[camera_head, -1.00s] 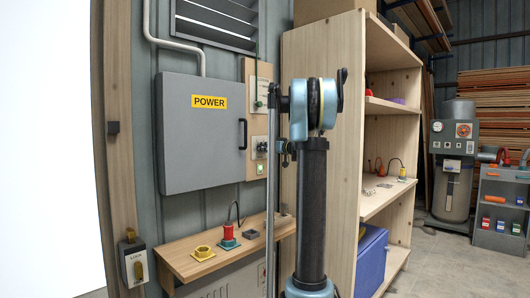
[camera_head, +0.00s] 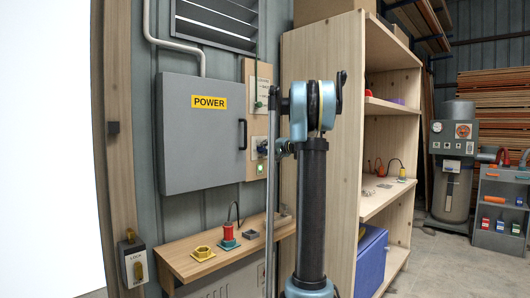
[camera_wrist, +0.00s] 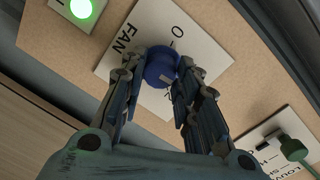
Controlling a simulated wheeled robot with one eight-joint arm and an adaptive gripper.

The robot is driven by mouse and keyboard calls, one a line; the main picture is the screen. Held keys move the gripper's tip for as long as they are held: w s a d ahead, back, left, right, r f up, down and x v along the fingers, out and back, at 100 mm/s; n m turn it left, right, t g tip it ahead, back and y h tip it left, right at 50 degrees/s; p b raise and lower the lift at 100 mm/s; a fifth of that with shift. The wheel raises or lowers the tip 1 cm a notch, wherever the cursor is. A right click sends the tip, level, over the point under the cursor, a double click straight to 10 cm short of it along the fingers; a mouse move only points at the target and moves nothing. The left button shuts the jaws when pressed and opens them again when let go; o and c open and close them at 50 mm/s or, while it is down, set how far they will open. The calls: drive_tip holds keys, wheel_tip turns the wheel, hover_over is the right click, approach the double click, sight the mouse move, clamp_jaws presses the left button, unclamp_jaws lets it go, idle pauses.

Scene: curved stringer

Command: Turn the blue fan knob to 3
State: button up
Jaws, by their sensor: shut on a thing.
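The blue fan knob (camera_wrist: 161,66) sits on a white plate (camera_wrist: 122,62) marked FAN in the wrist view. A small tan mark shows on the knob's face. My gripper (camera_wrist: 163,72) has its two fingers on either side of the knob, shut on it. The plate reads "O" and a dash above the knob; the other position marks are partly hidden by the knob and fingers, so I cannot read which one it points at. In the head view the knob (camera_head: 262,147) is small, and my arm hides most of the gripper.
A lit green lamp (camera_wrist: 82,8) is at the upper left of the wrist view. A green knob (camera_wrist: 293,148) on another white plate is at the lower right. In the head view, the grey POWER cabinet (camera_head: 200,140) is left of the panel and a wooden shelf (camera_head: 335,100) right.

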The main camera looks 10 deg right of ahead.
drive_tip(key=m, duration=0.5)
drive_tip(key=shift+w+d, duration=0.2)
drive_tip(key=shift+d, duration=0.05)
drive_tip(key=m+y, duration=0.1)
drive_tip(key=m, duration=0.4)
drive_tip(key=shift+f, duration=0.15)
drive_tip(key=m, duration=0.6)
drive_tip(key=shift+f+m, duration=0.2)
drive_tip(key=shift+m, duration=0.1)
drive_tip(key=m, duration=0.3)
drive_tip(key=shift+s+f, duration=0.1)
drive_tip(key=shift+a+m+y, duration=0.15)
drive_tip(key=shift+m+y, duration=0.15)
drive_tip(key=shift+m, duration=0.6)
drive_tip(key=shift+t, duration=0.3)
drive_tip(key=o, duration=1.1)
drive_tip(key=shift+s, duration=0.1)
